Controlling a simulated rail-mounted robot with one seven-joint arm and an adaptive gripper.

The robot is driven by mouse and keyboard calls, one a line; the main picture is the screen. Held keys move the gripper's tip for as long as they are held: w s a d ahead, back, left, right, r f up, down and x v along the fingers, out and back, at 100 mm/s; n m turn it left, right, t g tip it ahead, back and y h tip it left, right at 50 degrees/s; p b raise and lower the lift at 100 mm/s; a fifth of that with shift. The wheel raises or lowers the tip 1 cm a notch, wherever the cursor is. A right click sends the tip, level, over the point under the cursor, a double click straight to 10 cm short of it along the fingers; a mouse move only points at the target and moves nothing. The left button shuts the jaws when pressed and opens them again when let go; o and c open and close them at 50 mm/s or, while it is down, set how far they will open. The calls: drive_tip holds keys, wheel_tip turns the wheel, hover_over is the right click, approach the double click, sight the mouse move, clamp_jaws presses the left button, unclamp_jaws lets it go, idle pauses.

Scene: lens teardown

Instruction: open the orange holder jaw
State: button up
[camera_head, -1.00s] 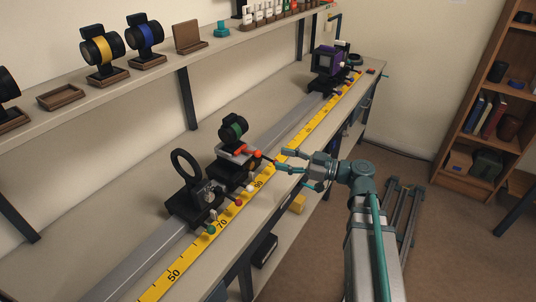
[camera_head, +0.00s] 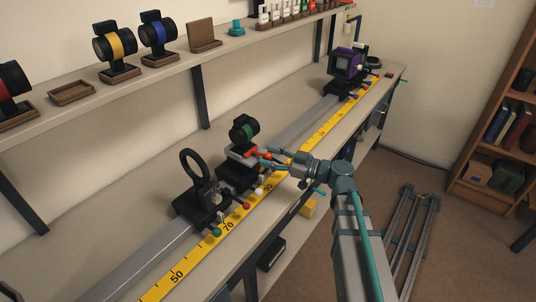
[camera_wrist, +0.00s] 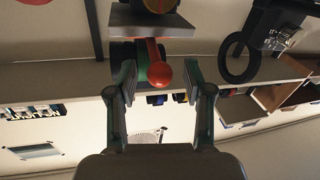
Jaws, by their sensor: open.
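The orange holder jaw (camera_head: 240,150) sits on the middle carriage of the rail, under a black lens with a green band (camera_head: 244,131). An orange-red lever with a round ball end (camera_wrist: 160,73) points toward me in the wrist view. My gripper (camera_head: 272,157) is at the front side of this holder. In the wrist view my gripper (camera_wrist: 158,82) is open, with one finger on each side of the ball and a visible gap to each. The head view partly hides the ball behind the fingers.
A black ring on a stand (camera_head: 192,172) is on the carriage to the left. A purple holder (camera_head: 346,63) stands at the far end of the rail. A yellow scale (camera_head: 210,242) runs along the bench front. A shelf (camera_head: 170,75) with lenses hangs above.

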drive_tip(key=shift+w+a, duration=0.2)
drive_tip(key=shift+a, duration=0.3)
clamp_jaws()
